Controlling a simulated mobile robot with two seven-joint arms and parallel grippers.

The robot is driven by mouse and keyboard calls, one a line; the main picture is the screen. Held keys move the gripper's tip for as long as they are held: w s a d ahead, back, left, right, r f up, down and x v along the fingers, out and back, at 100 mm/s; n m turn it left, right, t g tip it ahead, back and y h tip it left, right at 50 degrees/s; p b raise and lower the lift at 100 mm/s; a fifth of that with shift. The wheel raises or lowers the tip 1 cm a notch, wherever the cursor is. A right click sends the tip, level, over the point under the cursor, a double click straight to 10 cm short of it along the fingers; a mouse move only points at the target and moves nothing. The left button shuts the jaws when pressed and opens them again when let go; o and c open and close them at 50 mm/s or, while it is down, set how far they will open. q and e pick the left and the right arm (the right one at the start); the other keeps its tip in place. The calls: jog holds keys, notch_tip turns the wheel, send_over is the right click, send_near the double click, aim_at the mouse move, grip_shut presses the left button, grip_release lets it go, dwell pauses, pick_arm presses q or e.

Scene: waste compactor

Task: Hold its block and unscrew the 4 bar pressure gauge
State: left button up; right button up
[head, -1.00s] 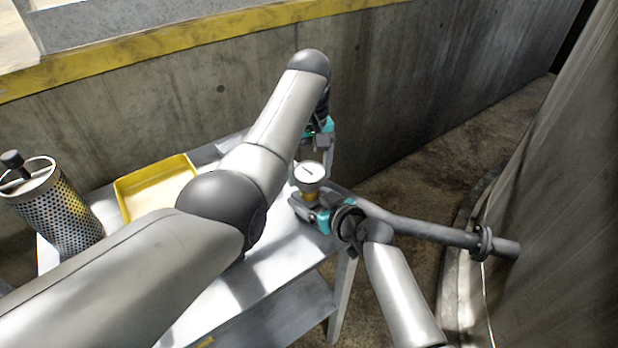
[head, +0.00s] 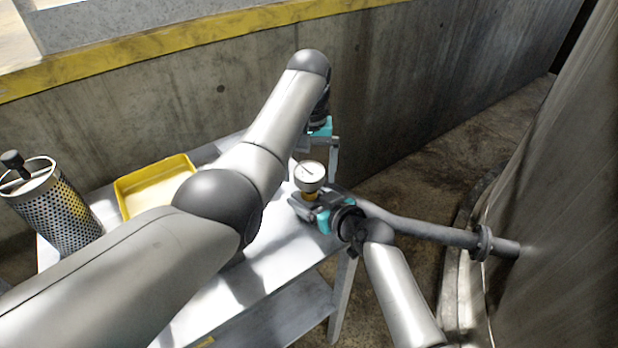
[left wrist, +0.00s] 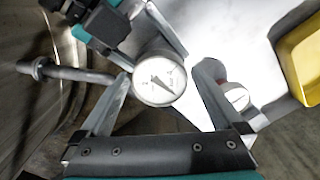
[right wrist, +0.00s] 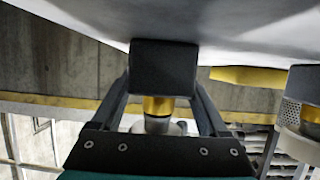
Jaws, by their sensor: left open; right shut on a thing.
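The pressure gauge (head: 309,176) has a round white dial, a metal body and a brass fitting (right wrist: 158,105) below it. It stands upright on a dark block (right wrist: 165,68) at the table's right end. My right gripper (head: 314,208) is shut on this block; in the right wrist view the block lies between its fingers. My left gripper (head: 318,152) points down over the gauge with its fingers spread. In the left wrist view the dial (left wrist: 158,80) shows between the open fingers (left wrist: 165,75), with room on both sides. Its printed range is too small to read.
A yellow tray (head: 125,204) and a perforated metal cylinder (head: 62,222) are at the left on the metal table (head: 275,262). A concrete wall (head: 400,80) runs behind. A pipe (head: 430,231) lies to the right of my right gripper.

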pick_arm(q)
jog(key=m, duration=0.3)
jog(key=shift+m, duration=0.3)
jog(key=m, duration=0.4)
jog(key=shift+m, duration=0.3)
jog(key=m, duration=0.8)
jog(key=c, duration=1.3)
jog(key=n, duration=0.3)
jog(key=shift+c, duration=0.4)
jog(key=shift+n, duration=1)
